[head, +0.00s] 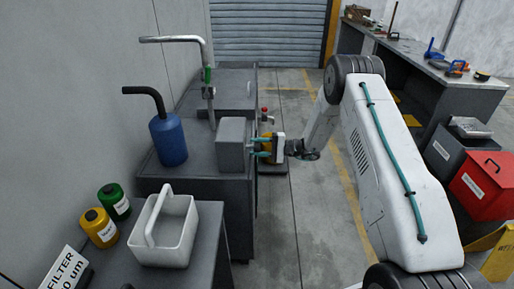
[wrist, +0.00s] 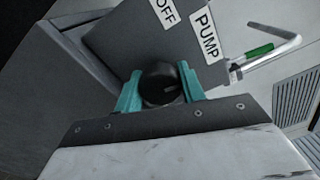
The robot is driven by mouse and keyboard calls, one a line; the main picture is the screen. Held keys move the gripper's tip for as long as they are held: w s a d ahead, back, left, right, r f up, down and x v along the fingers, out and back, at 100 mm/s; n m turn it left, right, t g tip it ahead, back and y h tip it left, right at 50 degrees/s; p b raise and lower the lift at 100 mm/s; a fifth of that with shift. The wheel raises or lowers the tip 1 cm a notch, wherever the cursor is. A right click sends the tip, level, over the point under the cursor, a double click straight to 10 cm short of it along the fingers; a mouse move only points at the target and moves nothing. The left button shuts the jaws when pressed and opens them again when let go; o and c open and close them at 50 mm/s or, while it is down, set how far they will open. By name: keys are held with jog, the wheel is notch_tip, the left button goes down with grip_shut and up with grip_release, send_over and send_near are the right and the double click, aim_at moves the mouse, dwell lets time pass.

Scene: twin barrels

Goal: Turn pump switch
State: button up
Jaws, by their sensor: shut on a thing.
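The pump switch is a round black knob (wrist: 160,84) on a grey box. In the wrist view my gripper (wrist: 160,92) has its two teal fingers on either side of the knob, shut on it. The box's grey panel (wrist: 120,45) carries white labels reading "OFF" and "PUMP". In the head view the grey box (head: 233,143) stands on the dark bench, and my gripper (head: 262,146) reaches its right side from the right. The knob is hidden there behind my fingers.
A blue can (head: 168,141) with a black spout stands left of the box. A bent metal pipe with a green handle (head: 208,76) rises behind it. A white carrier (head: 165,230) sits on the nearer bench. Open floor (head: 300,220) lies to the right.

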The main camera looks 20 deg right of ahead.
jog(key=shift+n, duration=0.8)
jog(key=o, duration=1)
jog(key=shift+c, duration=0.2)
jog(key=v, duration=0.8)
